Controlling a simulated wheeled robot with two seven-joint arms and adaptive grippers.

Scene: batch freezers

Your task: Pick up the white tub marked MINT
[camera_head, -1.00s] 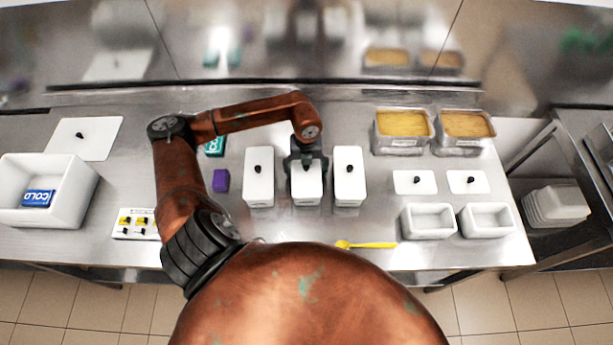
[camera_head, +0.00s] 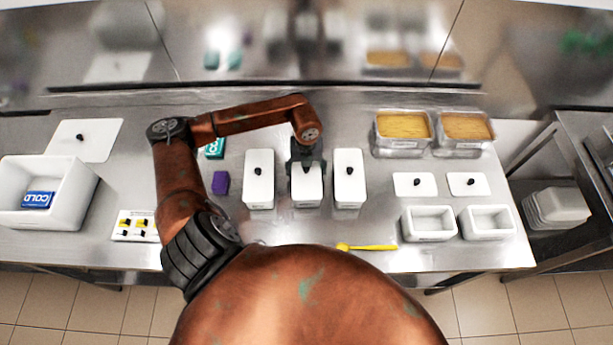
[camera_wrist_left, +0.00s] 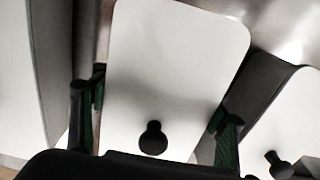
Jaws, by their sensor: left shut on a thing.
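Three white lidded tubs with black knobs stand in a row on the steel counter: a left tub (camera_head: 259,180), a middle tub (camera_head: 307,190) and a right tub (camera_head: 348,178). No MINT mark is readable on any of them. My left gripper (camera_head: 306,168) is over the middle tub and shut on it, hiding its back part. In the left wrist view the middle tub's lid (camera_wrist_left: 170,80) and knob lie between the two fingers (camera_wrist_left: 155,125), one at each side. The middle tub appears upright; whether it is clear of the counter I cannot tell. My right gripper is not in view.
Neighbouring tubs stand close on both sides. A purple block (camera_head: 220,182) and teal box (camera_head: 214,148) lie left. A white bin (camera_head: 75,200) holds a blue COLD pack (camera_head: 38,199). A yellow spoon (camera_head: 370,246) lies in front. Small open tubs (camera_head: 428,236) and filled pans (camera_head: 400,143) stand right.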

